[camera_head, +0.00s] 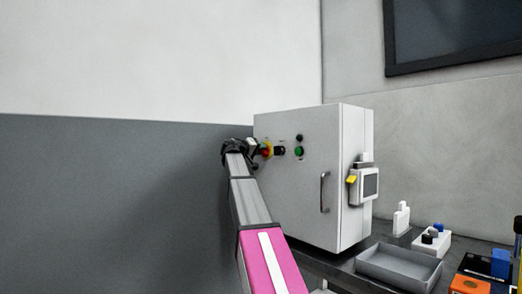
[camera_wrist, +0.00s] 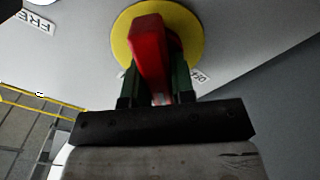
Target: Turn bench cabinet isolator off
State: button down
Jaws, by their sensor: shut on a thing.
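The bench cabinet (camera_head: 297,185) is a light grey box standing on the bench. Its isolator (camera_head: 267,149) shows as a small red and yellow spot at the upper left of the cabinet front, partly hidden by my gripper (camera_head: 253,147). In the wrist view the isolator has a red handle (camera_wrist: 150,45) on a round yellow plate (camera_wrist: 190,27). The two dark fingers of my gripper (camera_wrist: 156,82) are on either side of the handle and shut on it. A small label (camera_wrist: 198,76) lies beside the plate, partly hidden by a finger.
A black knob (camera_head: 280,151) and a green button (camera_head: 299,152) sit right of the isolator. The cabinet has a door handle (camera_head: 324,192) and a side-mounted box with a yellow part (camera_head: 352,179). A grey tray (camera_head: 398,272) and small items stand on the bench at right.

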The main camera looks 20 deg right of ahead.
jog(key=n, duration=0.4)
jog(key=shift+w+a+f+n, duration=0.1)
jog(key=shift+f+n, duration=0.15)
jog(key=shift+n, duration=0.05)
jog(key=shift+f+n, duration=0.2)
jog(key=shift+n, duration=1.5)
jog(key=c, duration=1)
grip_release()
jog(key=shift+o, duration=0.2)
jog(key=v, duration=1)
jog(key=shift+a, duration=0.4)
